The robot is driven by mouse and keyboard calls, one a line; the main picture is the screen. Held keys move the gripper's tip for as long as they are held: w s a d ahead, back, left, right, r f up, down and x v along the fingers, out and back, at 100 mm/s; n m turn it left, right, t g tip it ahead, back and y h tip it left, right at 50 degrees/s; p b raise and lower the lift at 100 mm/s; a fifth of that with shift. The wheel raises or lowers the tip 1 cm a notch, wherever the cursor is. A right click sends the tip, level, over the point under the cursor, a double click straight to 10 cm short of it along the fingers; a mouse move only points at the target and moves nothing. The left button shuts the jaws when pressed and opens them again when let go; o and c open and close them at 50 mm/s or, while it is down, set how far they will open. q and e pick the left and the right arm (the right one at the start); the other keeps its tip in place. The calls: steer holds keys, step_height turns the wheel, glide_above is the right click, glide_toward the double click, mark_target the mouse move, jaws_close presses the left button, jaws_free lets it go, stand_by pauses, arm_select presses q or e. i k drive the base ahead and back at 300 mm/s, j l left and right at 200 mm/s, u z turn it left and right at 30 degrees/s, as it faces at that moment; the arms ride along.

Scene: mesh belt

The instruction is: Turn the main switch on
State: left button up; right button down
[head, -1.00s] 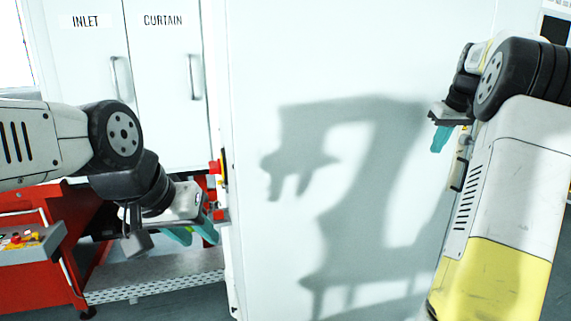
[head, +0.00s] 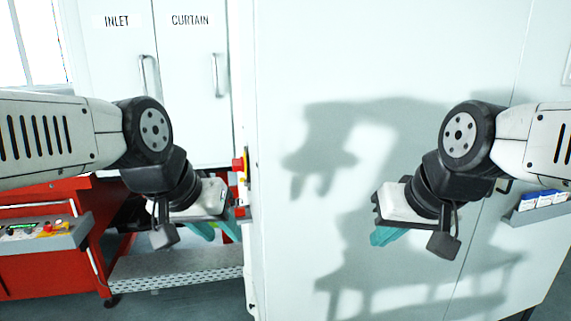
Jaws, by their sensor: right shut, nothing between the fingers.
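A red knob with yellow behind it (head: 241,165) sticks out from the left edge of the large white cabinet (head: 300,80). It may be the main switch, but I see it edge-on and cannot read its position. A second small red part (head: 240,212) sits below it, close to my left gripper. My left gripper (head: 217,231) has teal fingers spread apart and empty, below and left of the red knob. I cannot tell whether it touches the lower red part. My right gripper (head: 387,236) is shut and empty in front of the cabinet face.
A red machine with a button panel (head: 45,232) is at lower left, beside a perforated metal step (head: 175,280). A small holder with blue-and-white packs (head: 540,208) is at right.

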mark_target(237, 163)
steer(key=j, duration=1.05)
steer(key=i+j, duration=0.25)
steer(key=i, duration=0.15)
steer(key=l+z, duration=0.05)
